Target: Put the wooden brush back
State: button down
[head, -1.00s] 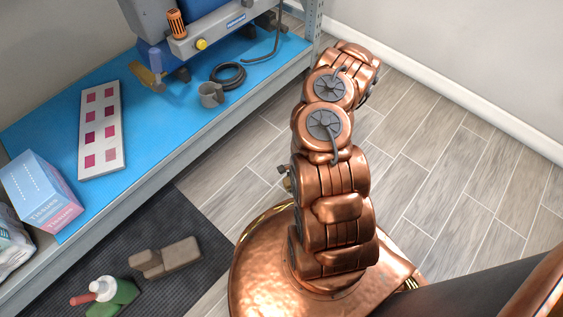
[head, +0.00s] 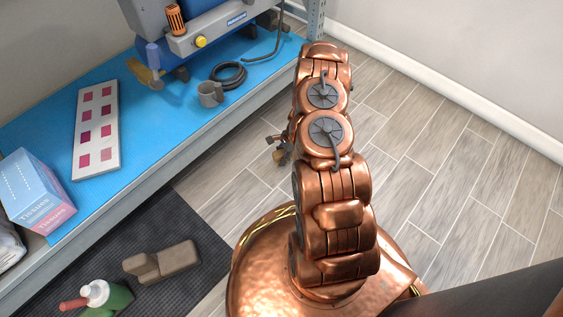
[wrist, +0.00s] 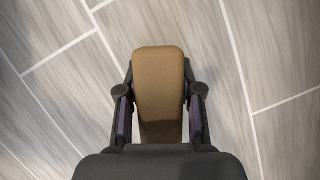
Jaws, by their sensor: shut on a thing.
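My gripper (wrist: 160,110) is shut on a tan-brown block-shaped thing, which looks like the wooden brush (wrist: 160,75). In the wrist view it sticks out beyond the fingers, with wood-plank floor behind it. Its bristles are not visible. In the head view my gripper (head: 281,147) shows only in small part at the left of my copper arm, with a bit of the tan brush (head: 278,157) below it. It is over the floor, to the right of the shelf edge.
The blue-topped shelf (head: 160,125) holds a colour-swatch panel (head: 97,130), a tissue box (head: 35,190), a grey mug (head: 211,94), a black coil (head: 229,75) and a blue machine (head: 205,30). A dark mat (head: 185,222) bears a brown block (head: 165,262) and a green red-handled thing (head: 105,298).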

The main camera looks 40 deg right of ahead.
jog(key=shift+f+b, duration=1.05)
jog(key=shift+f, duration=0.7)
jog(key=shift+f, duration=0.15)
jog(key=c, duration=0.8)
grip_release()
jog(key=shift+o, duration=0.2)
